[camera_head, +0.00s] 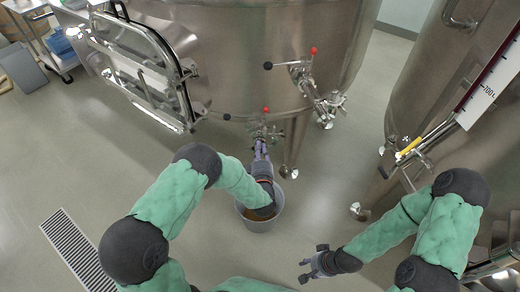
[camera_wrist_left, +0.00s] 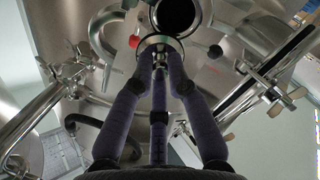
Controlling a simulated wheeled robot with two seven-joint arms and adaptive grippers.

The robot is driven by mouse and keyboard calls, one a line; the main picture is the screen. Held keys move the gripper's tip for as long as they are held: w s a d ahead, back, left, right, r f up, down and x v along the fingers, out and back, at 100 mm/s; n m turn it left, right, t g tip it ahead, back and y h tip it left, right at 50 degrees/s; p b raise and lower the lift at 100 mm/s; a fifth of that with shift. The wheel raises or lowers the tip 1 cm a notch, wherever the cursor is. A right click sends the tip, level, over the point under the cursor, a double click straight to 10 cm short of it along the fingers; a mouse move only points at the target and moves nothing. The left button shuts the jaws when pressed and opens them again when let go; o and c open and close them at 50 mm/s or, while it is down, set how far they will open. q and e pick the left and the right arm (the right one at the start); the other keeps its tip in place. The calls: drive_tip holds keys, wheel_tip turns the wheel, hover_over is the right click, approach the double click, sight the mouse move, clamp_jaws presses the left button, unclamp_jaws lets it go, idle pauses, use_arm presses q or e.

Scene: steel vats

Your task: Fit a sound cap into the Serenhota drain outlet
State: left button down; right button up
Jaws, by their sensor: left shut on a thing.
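My left gripper (camera_head: 260,148) reaches up under the middle steel vat (camera_head: 230,60), among the pipe fittings at its bottom. In the left wrist view its purple fingers (camera_wrist_left: 160,62) are shut on a small round steel cap (camera_wrist_left: 160,41). A dark round opening with a steel rim, seemingly the drain outlet (camera_wrist_left: 175,14), shows just beyond the cap, slightly to the right. The cap looks apart from it, but the gap is hard to judge. No name is readable on the vat. My right gripper (camera_head: 313,264) is open and empty above the floor.
A grey bucket (camera_head: 262,225) stands below my left gripper. Red-handled valves (camera_head: 303,68) and pipes stick out from the vat. Another vat (camera_head: 440,80) with a gauge stands at right. A floor grate (camera_head: 75,250) lies at left, a cart (camera_head: 60,45) far left.

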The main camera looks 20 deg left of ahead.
use_arm(q)
drive_tip(key=shift+f, duration=2.05)
idle(0.4)
drive_tip(key=c, duration=1.1)
unclamp_jaws()
drive_tip(key=shift+c, duration=0.2)
drive_tip(key=shift+f, duration=0.1)
drive_tip(key=v, duration=1.2)
drive_tip(key=s+d+f+m+g+h+p, duration=0.2)
drive_tip(key=s+f+m+g+h+p, duration=0.3)
drive_tip(key=f+g, duration=0.4)
drive_tip(key=s+d+m+g+h+p, duration=0.1)
drive_tip(key=s+m+g+h, duration=0.3)
drive_tip(key=s, duration=1.1)
drive_tip(key=m+g+p, duration=0.1)
drive_tip(key=g, duration=0.2)
drive_tip(key=shift+d+m+g+h, duration=0.3)
drive_tip(key=shift+d+g, duration=0.05)
drive_tip(key=shift+g, duration=0.05)
